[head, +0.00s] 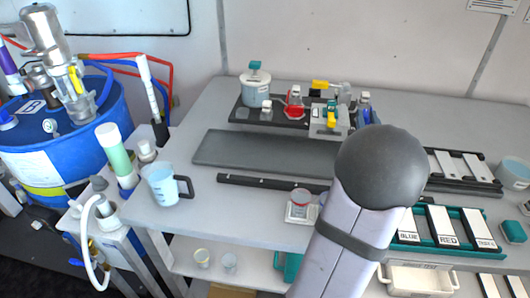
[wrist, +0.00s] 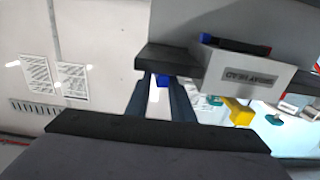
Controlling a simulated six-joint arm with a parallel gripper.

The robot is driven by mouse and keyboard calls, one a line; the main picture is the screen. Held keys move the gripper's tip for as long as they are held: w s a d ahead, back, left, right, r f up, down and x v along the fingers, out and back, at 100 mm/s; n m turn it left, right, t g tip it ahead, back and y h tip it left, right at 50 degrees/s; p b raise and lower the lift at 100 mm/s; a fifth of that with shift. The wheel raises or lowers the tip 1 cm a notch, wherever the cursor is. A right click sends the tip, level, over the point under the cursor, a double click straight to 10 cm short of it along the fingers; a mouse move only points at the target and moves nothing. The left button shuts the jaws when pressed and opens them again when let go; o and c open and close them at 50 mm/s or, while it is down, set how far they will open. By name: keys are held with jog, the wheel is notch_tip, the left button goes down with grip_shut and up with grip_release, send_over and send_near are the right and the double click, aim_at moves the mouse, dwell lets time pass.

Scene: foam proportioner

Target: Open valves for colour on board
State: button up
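In the head view, a pale valve block with a yellow handle (head: 331,116) stands on a dark plate at the back of the table. A red bottle (head: 295,104) is left of it, and a blue one (head: 364,109) right of it. My gripper is hidden behind my arm there. In the wrist view, the two dark blue fingers of my gripper (wrist: 160,100) stand apart, with a small blue piece (wrist: 158,82) between or beyond them. Contact cannot be told. Beside them are a grey box with an upside-down spray head label (wrist: 243,76) and a yellow part (wrist: 238,111).
A lidded white tub (head: 256,88) stands left of the valves. A measuring jug (head: 163,185) is at the table's left edge. A teal rack (head: 449,243) holds labelled plates, including BLUE and RED, at the right. A dark mat (head: 255,152) lies bare in front.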

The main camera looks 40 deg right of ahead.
jog(key=b+v, duration=0.1)
jog(key=v, duration=0.4)
jog(key=w+a+r+y+p, duration=0.1)
jog(key=w+a+r+p, duration=0.1)
jog(key=w+a+p, duration=0.1)
jog(key=w+a+r+t+y+p, duration=0.1)
jog(key=w+a+r+p, duration=0.2)
jog(key=shift+w+a+r+m+y+p, duration=0.2)
jog(key=shift+r+m+y+p, duration=0.1)
jog(key=shift+y+p, duration=0.1)
jog(key=w+a+f+n+g+y+p, duration=0.2)
jog(key=a+f+g+y+p, duration=0.1)
jog(key=a, duration=0.6)
jog(key=w+a+f+n+g+y+p, duration=0.1)
jog(key=w+a+f+g+y+p, duration=0.1)
jog(key=a, duration=0.8)
jog(key=shift+a+f+n+g+y+p, duration=0.4)
jog(key=shift+f+g+y+p, duration=0.3)
jog(key=shift+f+p, duration=0.8)
jog(key=shift+f+b, duration=0.3)
jog(key=shift+b, duration=0.1)
jog(key=shift+o, duration=1.4)
jog(key=shift+d, duration=0.15)
